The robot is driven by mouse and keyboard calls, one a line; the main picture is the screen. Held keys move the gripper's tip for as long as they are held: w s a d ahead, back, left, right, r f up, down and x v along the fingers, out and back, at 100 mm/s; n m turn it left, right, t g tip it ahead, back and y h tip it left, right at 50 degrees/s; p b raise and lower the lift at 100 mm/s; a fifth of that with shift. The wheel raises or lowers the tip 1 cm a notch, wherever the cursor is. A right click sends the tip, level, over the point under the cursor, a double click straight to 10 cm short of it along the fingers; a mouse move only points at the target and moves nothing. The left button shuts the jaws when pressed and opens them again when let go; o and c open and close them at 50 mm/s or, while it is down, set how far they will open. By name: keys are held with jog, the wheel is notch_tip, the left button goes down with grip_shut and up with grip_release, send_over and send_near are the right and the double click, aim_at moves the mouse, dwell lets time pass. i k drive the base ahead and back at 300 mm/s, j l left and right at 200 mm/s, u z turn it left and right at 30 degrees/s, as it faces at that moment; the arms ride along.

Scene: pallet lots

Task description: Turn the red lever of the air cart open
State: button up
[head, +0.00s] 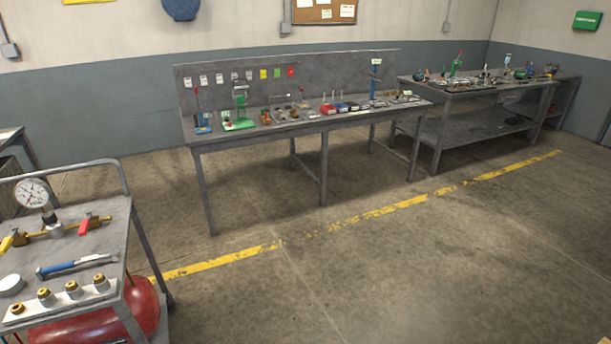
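The air cart (118,212) stands at the lower left of the head view, cut off by the left and bottom edges. On its grey top a brass pipe carries a red lever (90,224) on the right and a yellow lever (8,241) on the left. A round pressure gauge (32,193) rises from the pipe between them. The red lever appears tilted up to the right; its exact angle to the pipe is hard to tell. A red tank (140,308) sits under the top. My gripper is not in view.
A blue-handled tool (75,266), a white round cap and a strip of brass fittings (73,291) lie on the cart top. A cart handle rail (122,176) rises behind. Two workbenches with tools (310,132) stand by the wall. Floor right of the cart is clear.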

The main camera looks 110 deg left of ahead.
aim_at(85, 223)
jog(key=u, duration=5)
jog(key=i+l, duration=0.15)
jog(key=i, duration=0.9)
jog(key=i+l+z, duration=0.1)
jog(key=i, duration=1)
